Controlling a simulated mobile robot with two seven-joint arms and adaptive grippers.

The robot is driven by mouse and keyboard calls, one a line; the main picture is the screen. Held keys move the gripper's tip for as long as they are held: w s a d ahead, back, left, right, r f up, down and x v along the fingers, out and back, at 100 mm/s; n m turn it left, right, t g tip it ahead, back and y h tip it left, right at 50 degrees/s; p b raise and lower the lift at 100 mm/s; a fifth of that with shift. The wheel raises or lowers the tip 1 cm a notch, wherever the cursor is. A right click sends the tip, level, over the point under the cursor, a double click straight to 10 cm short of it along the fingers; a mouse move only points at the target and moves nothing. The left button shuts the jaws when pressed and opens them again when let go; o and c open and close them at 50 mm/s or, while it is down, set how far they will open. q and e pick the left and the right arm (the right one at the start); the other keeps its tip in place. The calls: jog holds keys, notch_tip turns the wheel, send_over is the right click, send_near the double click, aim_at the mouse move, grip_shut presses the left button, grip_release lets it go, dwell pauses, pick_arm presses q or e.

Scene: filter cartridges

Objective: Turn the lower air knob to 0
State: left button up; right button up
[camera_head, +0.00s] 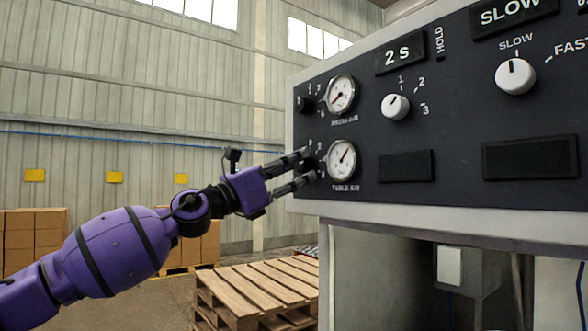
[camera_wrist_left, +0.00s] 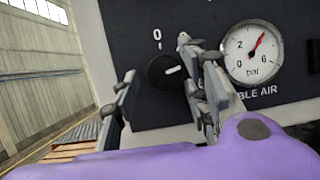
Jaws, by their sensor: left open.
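The lower air knob (camera_wrist_left: 162,73) is round and black with a white pointer line. In the left wrist view the line points right and slightly upward, away from the 0 printed above the knob. My left gripper (camera_head: 308,165) is open at the panel's left edge, and its fingers mostly hide this knob in the head view. In the left wrist view my left gripper (camera_wrist_left: 157,62) has one finger on each side of the knob; I cannot tell whether either touches. The table air gauge (camera_head: 342,159), also in the left wrist view (camera_wrist_left: 250,60), has its red needle pointing up and right.
The upper black knob (camera_head: 305,104) and upper gauge (camera_head: 340,94) sit just above. White selector knobs (camera_head: 396,106) and (camera_head: 515,76) are farther right on the dark panel (camera_head: 455,130). A wooden pallet stack (camera_head: 255,290) stands on the floor below my left arm.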

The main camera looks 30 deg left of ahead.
pick_arm(q)
jog(key=shift+w+r, duration=0.1)
jog(key=shift+r, duration=0.05)
jog(key=shift+c, duration=0.4)
jog(key=shift+d, duration=0.1)
jog(key=c, duration=0.9)
jog(key=shift+c, duration=0.2)
jog(key=shift+r, duration=0.2)
